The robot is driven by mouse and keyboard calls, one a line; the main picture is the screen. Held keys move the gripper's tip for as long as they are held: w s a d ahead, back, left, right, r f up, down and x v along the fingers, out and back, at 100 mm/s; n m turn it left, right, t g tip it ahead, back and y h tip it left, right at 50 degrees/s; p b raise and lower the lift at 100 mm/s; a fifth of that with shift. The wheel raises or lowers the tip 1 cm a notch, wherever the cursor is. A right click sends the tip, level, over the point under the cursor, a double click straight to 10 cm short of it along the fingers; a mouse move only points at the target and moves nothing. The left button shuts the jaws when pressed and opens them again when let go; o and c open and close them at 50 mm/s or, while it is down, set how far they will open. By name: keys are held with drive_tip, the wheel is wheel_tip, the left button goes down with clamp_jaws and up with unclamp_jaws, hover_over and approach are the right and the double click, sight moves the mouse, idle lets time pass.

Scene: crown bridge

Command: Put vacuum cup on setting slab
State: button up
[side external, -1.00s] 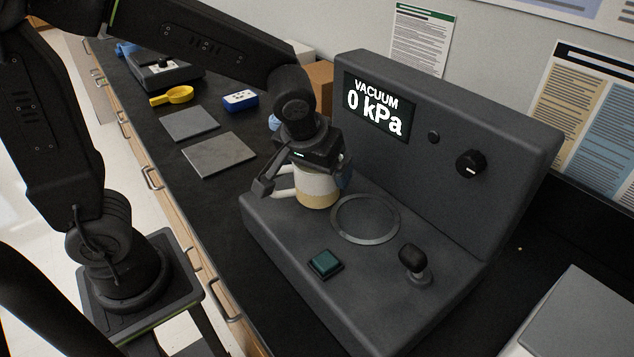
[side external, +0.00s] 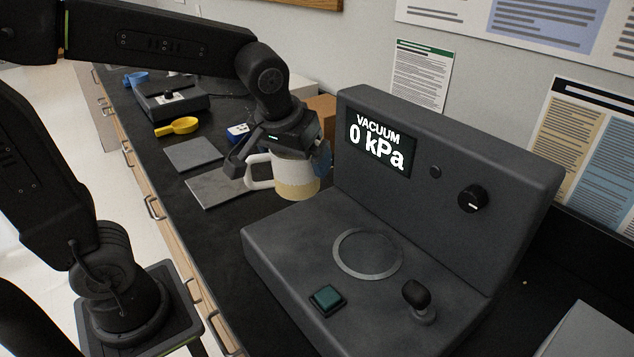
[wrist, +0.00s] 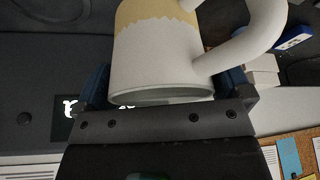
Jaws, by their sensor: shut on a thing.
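The vacuum cup (side external: 296,181) is a white mug-like cup with a tan lower band and a side handle. My gripper (side external: 285,160) is shut on it, and the cup hangs in the air near the left end of the vacuum machine. In the wrist view the cup (wrist: 155,60) sits between my blue-tipped fingers (wrist: 165,90). Two flat grey slabs lie on the bench: a nearer one (side external: 212,190), partly hidden behind the cup and gripper, and a farther one (side external: 191,153). I cannot tell from looks alone which is the setting slab.
The vacuum machine (side external: 330,240) has an empty ring (side external: 368,254), a green button (side external: 327,299), a black lever (side external: 416,297) and a display reading 0 kPa (side external: 380,143). A yellow scoop (side external: 177,127) and a blue-white box (side external: 238,132) lie beyond the slabs.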

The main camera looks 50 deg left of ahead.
drive_tip(key=s+a+r, duration=0.2)
drive_tip(key=a+r, duration=0.2)
drive_tip(key=a, duration=0.2)
drive_tip(key=s+a+f+n, duration=0.1)
drive_tip(key=a+f, duration=0.2)
drive_tip(key=a, duration=0.5)
drive_tip(key=a+f+n+y, duration=0.15)
drive_tip(key=a+f, duration=0.25)
drive_tip(key=a, duration=0.4)
drive_tip(key=s+a+f+n, duration=0.1)
drive_tip(key=a+f+n, duration=0.15)
drive_tip(key=a, duration=0.55)
drive_tip(key=shift+m+g, duration=0.3)
drive_tip(key=shift+g, duration=0.2)
drive_tip(key=shift+a+f, duration=0.2)
drive_tip(key=shift+f, duration=2.05)
drive_tip(key=shift+a+f, duration=0.2)
drive_tip(key=shift+f, duration=2)
drive_tip(key=shift+f, duration=0.15)
drive_tip(key=o, duration=0.9)
